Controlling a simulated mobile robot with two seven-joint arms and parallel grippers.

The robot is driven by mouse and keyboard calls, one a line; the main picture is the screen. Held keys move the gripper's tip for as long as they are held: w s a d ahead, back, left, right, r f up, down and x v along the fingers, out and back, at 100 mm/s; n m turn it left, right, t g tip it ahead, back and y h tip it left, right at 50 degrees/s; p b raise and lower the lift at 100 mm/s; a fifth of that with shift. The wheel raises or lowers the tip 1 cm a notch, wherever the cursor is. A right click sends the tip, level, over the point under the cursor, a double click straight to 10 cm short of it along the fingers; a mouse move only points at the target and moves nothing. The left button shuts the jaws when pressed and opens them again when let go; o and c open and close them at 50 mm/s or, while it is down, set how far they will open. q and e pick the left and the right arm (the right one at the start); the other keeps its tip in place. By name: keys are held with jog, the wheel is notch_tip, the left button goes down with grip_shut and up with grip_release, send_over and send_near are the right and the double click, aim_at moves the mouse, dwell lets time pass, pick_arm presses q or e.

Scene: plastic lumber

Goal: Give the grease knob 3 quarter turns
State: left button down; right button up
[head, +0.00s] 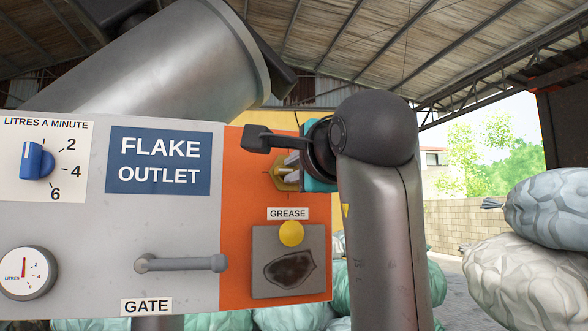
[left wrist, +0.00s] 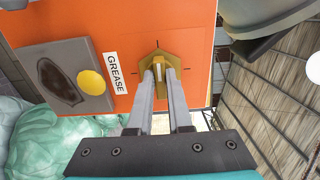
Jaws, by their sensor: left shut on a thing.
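The grease knob (head: 277,174) is a brass piece on the orange right part of the panel, above the GREASE label (head: 288,213). Its knob also shows in the left wrist view (left wrist: 158,68), with a pale stripe running up and down that picture and short black marks around its brass plate. My left gripper (head: 289,168) reaches it from the right in the head view. In the left wrist view its two grey fingers (left wrist: 159,77) are shut on the knob, one on each side. The fingers partly hide the knob. My right gripper is not in view.
Below the label is a grey plate (head: 262,283) with a yellow disc (head: 291,233) and a dark patch. The grey panel left of it bears a blue dial (head: 37,160), a gauge (head: 25,272) and a bar handle (head: 180,263). Sacks (head: 520,265) lie at right.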

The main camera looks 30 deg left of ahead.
pick_arm(q)
jog(key=c, duration=0.8)
grip_release()
jog(key=shift+c, duration=0.2)
jog(key=b+v, duration=0.4)
jog(key=v, duration=1.1)
jog(key=shift+d, duration=0.15)
